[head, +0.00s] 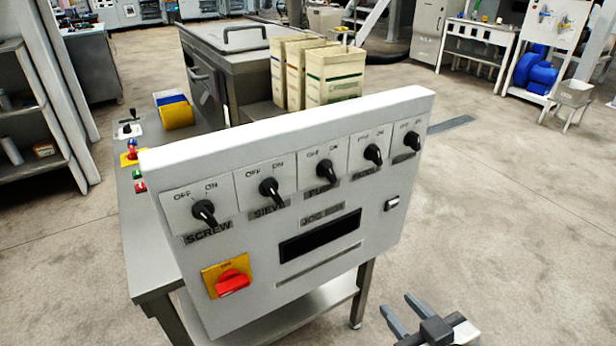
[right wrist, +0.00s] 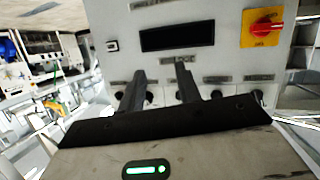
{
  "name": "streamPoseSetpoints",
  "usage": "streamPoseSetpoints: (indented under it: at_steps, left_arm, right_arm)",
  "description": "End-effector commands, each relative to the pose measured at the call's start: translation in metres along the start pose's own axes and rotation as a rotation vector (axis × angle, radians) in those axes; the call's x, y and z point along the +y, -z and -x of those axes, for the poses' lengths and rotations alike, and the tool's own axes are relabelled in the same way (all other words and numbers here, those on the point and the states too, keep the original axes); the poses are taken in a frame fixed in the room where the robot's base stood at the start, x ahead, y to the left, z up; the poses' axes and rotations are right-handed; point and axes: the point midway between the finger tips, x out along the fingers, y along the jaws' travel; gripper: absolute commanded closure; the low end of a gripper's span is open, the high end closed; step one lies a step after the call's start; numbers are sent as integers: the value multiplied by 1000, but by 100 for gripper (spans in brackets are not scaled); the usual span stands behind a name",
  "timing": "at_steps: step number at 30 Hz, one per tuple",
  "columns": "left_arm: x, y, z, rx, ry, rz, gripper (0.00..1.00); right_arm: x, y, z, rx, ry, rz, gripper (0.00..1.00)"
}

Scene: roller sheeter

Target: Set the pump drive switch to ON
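A grey-white control panel (head: 375,212) carries a row of black rotary switches marked OFF and ON. The pump drive switch (head: 325,170) is the middle one, above a label that seems to read PUMP. Its knob stands near upright with a slight tilt; I cannot tell its setting surely. My right gripper (head: 396,303) is open and empty, low at the right in front of the panel and apart from it. In the right wrist view its two fingers (right wrist: 161,78) are spread with the upside-down panel beyond, the switches partly hidden behind the gripper. My left gripper is not in view.
Beside the pump switch are the sieve switch (head: 270,188) and another switch (head: 373,154). Below are a dark display (head: 320,236) and a red switch on a yellow plate (head: 228,280). Cream bins (head: 335,75) stand behind the panel. Floor right of the panel is clear.

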Motion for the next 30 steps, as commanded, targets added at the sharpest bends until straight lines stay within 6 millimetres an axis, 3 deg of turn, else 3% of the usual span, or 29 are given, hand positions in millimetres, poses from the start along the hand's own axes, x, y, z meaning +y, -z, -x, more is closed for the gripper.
streamPoseSetpoints:
  at_steps: [1,3,6,9,13,17,30]
  left_arm:
    - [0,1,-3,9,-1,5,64]
    - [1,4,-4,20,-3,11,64]
    - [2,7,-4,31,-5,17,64]
    - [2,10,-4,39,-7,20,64]
    - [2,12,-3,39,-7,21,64]
    - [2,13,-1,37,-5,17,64]
    - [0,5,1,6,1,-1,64]
  right_arm:
    - [6,35,-8,86,27,75,66]
    - [8,76,-11,179,63,156,66]
    - [8,119,-10,276,102,249,66]
    - [6,142,-8,327,126,303,66]
    - [4,153,-14,346,132,320,66]
    - [0,161,-32,346,132,318,66]
    - [-17,188,-120,344,132,317,66]
